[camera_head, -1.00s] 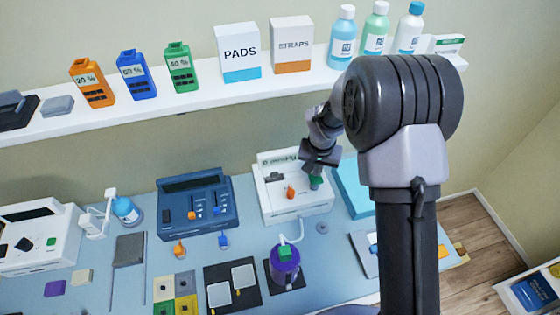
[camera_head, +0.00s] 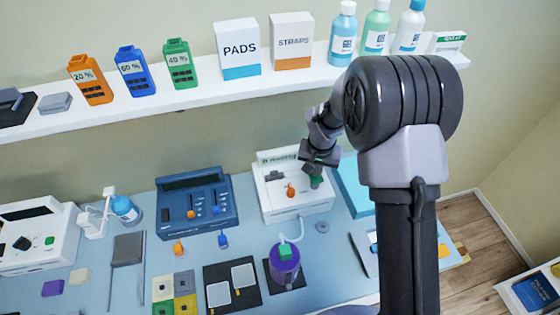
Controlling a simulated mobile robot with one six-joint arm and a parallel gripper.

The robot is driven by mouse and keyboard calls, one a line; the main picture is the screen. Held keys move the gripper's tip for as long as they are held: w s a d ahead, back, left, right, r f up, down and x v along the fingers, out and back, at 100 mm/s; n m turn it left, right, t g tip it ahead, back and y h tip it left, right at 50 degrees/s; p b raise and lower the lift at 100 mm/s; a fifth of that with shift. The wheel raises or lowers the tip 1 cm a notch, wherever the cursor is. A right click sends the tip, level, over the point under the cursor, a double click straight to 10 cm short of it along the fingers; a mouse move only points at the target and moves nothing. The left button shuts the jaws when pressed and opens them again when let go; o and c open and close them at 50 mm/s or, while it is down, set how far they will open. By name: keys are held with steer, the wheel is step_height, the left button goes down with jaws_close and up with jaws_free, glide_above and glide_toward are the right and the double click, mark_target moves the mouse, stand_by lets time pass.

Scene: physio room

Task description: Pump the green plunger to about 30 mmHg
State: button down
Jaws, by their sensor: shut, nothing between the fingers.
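The white device (camera_head: 272,211) stands at the back of the blue table, right of centre. An orange knob (camera_head: 291,190) sits on its top. The green plunger (camera_head: 316,182) shows at its right side, directly under my gripper (camera_head: 317,165). My gripper is shut and points down at the plunger, with no gap visible between them. The fingertips are small and partly hidden here. A label at the device's back is partly covered by my gripper, and I cannot read any pressure value. A purple cylinder (camera_head: 284,268) with a green top and a pale tube stands in front of the device.
A dark blue console (camera_head: 205,222) stands left of the device. A teal box (camera_head: 350,185) is close on the right, partly behind my arm. Black trays with pads (camera_head: 222,272) lie in front. A white shelf (camera_head: 200,100) with boxes and bottles runs above.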

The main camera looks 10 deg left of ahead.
steer(key=shift+f+b, duration=1.6)
steer(key=shift+f, duration=0.25)
steer(key=shift+r+p, duration=1.4)
steer(key=shift+r, duration=0.95)
steer(key=shift+f, duration=0.1)
steer(key=shift+f+b, duration=2.25)
steer(key=shift+f, duration=0.05)
steer(key=shift+r+p, duration=1.45)
steer(key=shift+r, duration=0.95)
